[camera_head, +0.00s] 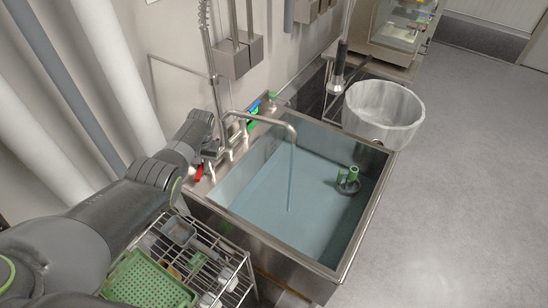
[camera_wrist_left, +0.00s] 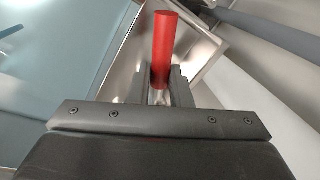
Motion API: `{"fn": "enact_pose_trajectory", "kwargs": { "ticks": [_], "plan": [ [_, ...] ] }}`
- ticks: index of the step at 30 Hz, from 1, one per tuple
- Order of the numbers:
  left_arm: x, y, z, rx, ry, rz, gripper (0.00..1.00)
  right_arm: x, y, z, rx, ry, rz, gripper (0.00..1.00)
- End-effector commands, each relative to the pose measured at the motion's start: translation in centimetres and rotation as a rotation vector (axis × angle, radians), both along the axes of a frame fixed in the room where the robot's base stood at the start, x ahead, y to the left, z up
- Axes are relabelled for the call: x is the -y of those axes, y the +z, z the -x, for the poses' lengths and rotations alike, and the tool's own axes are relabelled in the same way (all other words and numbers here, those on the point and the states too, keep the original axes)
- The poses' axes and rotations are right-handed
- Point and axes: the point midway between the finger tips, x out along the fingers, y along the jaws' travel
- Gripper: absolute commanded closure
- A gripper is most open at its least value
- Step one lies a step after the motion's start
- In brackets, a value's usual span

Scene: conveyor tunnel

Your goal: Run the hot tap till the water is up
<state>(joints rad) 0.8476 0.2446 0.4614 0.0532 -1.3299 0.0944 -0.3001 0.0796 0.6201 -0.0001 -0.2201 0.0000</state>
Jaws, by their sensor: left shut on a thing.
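The red hot tap handle (camera_head: 199,173) is at the left rim of the steel sink (camera_head: 372,160). It also stands up large in the left wrist view (camera_wrist_left: 164,48). My left gripper (camera_wrist_left: 161,95) is shut on the handle's lower part; in the head view the arm partly hides the grip. The bent spout (camera_head: 268,116) reaches over the basin. A thin stream (camera_head: 290,178) runs from it into the water (camera_head: 280,205). Bluish water covers the basin floor; I cannot tell its exact depth. My right gripper is out of view.
A green object with upright parts (camera_head: 348,179) stands in the basin's right side. A wire rack (camera_head: 240,262) with a green basket (camera_head: 148,281) is at the front left. A whitish round tub (camera_head: 384,104) is beyond the sink. The right floor is clear.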

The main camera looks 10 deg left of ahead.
Motion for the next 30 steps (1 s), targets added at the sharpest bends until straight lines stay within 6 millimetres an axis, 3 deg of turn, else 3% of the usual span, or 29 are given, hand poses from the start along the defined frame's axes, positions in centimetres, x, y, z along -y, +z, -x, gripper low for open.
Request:
{"fn": "enact_pose_trajectory", "kwargs": {
  "ticks": [15, 23, 24, 30],
  "plan": [
    [-2.7, 0.1, -0.2, 0.001, -0.462, 0.000, 1.00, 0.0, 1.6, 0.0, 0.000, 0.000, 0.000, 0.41],
    [-2.8, 0.0, -0.2, 0.002, -0.495, 0.000, 1.00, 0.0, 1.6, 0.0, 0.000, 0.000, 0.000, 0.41],
    [-2.8, 0.0, -0.2, 0.002, -0.494, 0.000, 0.81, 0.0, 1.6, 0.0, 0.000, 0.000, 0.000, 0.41],
    [-2.8, 0.0, -0.2, 0.001, -0.493, 0.000, 0.57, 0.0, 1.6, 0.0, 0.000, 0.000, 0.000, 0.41]
  ]
}}
